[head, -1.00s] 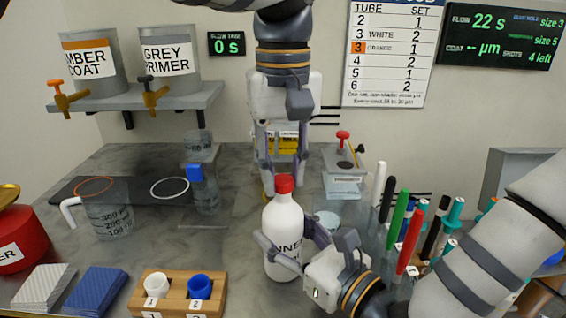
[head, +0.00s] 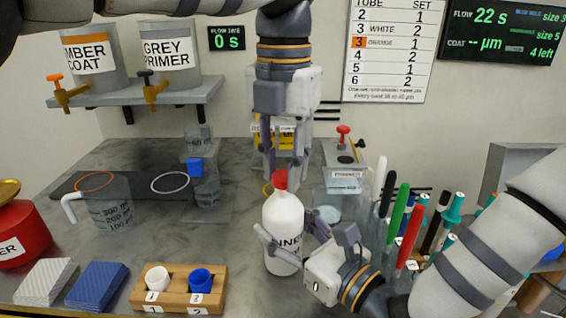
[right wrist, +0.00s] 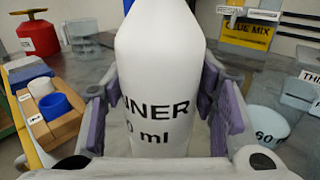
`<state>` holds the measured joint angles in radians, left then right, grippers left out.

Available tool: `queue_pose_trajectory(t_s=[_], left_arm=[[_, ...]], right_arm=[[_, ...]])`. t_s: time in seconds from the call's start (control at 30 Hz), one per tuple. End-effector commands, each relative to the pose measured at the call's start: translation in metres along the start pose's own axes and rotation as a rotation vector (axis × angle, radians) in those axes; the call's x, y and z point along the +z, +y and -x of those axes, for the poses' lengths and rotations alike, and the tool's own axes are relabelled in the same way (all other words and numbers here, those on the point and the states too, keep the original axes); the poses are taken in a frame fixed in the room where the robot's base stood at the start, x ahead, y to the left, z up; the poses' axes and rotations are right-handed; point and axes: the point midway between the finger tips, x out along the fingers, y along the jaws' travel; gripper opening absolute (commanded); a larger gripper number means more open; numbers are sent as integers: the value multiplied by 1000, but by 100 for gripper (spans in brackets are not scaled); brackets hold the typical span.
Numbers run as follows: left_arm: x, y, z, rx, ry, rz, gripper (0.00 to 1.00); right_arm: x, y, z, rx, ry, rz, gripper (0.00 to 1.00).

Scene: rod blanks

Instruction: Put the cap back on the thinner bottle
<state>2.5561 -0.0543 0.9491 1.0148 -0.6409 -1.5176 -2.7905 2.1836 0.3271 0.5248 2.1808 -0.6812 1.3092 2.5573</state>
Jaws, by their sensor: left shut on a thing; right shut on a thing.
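The white thinner bottle (head: 283,230) stands upright on the grey bench, its label partly hidden by my right gripper. My right gripper (head: 288,245) is shut around the bottle's body; the right wrist view shows its purple pads on both sides of the bottle (right wrist: 158,75). The red cap (head: 280,179) is at the bottle's mouth, upright and in line with it. Whether it is seated or threaded cannot be told. My left gripper (head: 282,175) points straight down from above, its fingers shut on the cap. The bottle's top is out of the right wrist view.
A wooden rack with a white cup (head: 157,279) and a blue cup (head: 200,281) stands front left. A measuring jug (head: 108,207) is behind it. Several upright pens (head: 408,235) crowd the right side near my right arm. A clear beaker (head: 328,207) stands behind the bottle.

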Motion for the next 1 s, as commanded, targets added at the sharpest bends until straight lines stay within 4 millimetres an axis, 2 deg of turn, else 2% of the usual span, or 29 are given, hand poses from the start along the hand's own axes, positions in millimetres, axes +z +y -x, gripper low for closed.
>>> queue_pose_trajectory(t_s=[0.1,0.2,0.43,0.5,0.53,0.57,0.83,1.0], left_arm=[[0,-1,0,-5,1,-209,17],[0,0,0,-2,-1,-274,17],[0,0,0,0,-1,-277,17],[0,0,0,0,-1,-276,37],[0,0,0,0,-1,-276,44],[0,0,0,0,-1,-276,46],[0,0,1,0,-1,-275,46],[1,0,22,-2,-4,-273,46]], right_arm=[[0,0,0,0,1,-1,0],[0,0,0,0,1,-1,0],[0,0,0,0,2,-1,0],[0,0,0,0,2,-1,0],[0,0,0,0,1,-1,0],[0,0,0,0,1,-1,0],[0,0,0,0,1,-1,0],[0,0,0,0,1,-1,0]])
